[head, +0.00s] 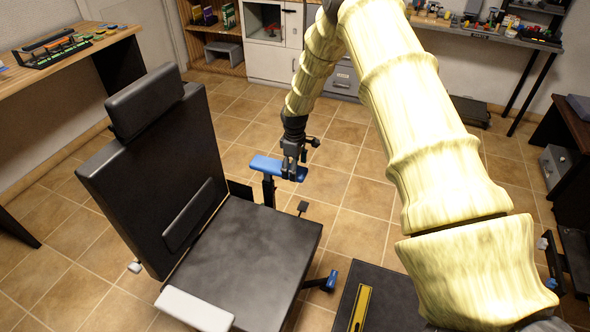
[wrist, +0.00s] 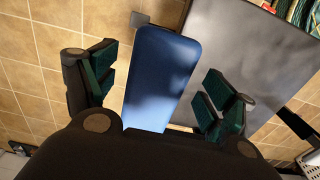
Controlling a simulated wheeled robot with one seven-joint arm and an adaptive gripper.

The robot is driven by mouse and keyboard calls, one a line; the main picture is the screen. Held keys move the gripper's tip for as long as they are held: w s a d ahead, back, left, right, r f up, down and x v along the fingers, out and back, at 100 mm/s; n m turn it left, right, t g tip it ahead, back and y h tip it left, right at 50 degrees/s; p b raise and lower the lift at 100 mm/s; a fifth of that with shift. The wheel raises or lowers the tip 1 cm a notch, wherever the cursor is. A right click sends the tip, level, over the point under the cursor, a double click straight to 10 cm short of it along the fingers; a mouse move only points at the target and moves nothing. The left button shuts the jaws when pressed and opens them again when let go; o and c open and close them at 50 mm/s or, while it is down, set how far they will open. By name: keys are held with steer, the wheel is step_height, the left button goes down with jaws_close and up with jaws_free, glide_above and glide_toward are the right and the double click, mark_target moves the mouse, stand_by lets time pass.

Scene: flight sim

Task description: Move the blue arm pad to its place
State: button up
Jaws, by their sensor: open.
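The blue arm pad (head: 268,166) lies roughly level on top of a dark post at the far side of the black chair (head: 253,255). My gripper (head: 294,168) is above the pad's right end, pointing down. In the wrist view the flat blue pad (wrist: 162,72) lies between the two spread green-padded fingers of my gripper (wrist: 160,82), with a gap on each side. The gripper is open and holds nothing. The pad's underside is hidden, so I cannot tell how it joins the post.
A white pad (head: 195,308) sits on the chair's near side. A blue-ended lever (head: 329,281) sticks out by the seat's front. A dark platform with a yellow strip (head: 361,308) lies on the floor. Tiled floor beyond the chair is clear. Benches (head: 70,57) line the walls.

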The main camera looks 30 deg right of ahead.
steer(key=shift+f, duration=0.65)
steer(key=c, duration=1.5)
steer(key=shift+o, duration=0.3)
step_height(320, 180, down, 4)
steer(key=shift+r+b, duration=0.2)
steer(key=shift+b, duration=0.4)
steer(key=o, duration=1.4)
steer(key=shift+o, duration=0.2)
steer(key=shift+r, duration=0.1)
steer(key=shift+r, duration=0.1)
step_height(320, 180, up, 12)
steer(key=shift+f, duration=0.1)
